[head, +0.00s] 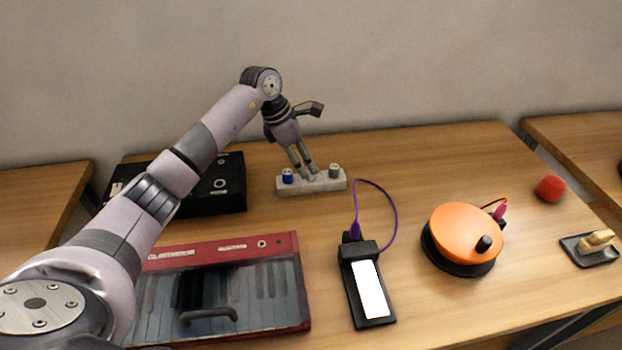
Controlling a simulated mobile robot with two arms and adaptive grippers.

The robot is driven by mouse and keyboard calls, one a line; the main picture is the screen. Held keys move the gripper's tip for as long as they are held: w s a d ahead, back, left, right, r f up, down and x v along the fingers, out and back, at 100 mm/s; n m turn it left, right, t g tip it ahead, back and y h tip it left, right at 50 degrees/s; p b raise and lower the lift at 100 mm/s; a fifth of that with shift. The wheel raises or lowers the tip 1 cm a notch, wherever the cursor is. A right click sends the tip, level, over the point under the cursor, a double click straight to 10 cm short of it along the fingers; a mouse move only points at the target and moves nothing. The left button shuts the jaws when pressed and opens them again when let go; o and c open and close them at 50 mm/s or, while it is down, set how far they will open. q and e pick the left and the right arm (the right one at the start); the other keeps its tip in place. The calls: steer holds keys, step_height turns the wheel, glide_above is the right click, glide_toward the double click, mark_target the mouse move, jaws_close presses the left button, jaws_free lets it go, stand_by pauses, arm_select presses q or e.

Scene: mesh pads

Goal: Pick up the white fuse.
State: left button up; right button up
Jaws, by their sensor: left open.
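A pale block (312,184) lies near the back of the table. A blue fuse (288,176) stands at its left end. A small pale grey piece with a darker top (334,170) stands at its right end; it may be the white fuse, but it is too small to be sure. My left gripper (307,174) points down over the middle of the block, between these two pieces. Its fingers are open, with the tips close to the block's top. I cannot tell whether they touch it or whether anything stands between them. My right gripper is not in view.
A black box (228,190) stands left of the block. A red-framed case with a handle (300,303) is in front. A black device with a white panel (370,290) has a purple cable looping near the block. An orange round device (463,232) stands right.

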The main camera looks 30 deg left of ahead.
arm_select(q)
steer(key=b+x, duration=0.1)
steer(key=x, duration=0.2)
steer(key=shift+f, duration=0.15)
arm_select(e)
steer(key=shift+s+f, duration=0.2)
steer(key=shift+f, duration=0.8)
arm_select(q)
steer(key=shift+s, duration=0.1)
steer(key=shift+c, duration=0.7)
steer(key=c, duration=0.9)
steer(key=shift+r+p, duration=1.9)
steer(key=shift+r, duration=10.25)
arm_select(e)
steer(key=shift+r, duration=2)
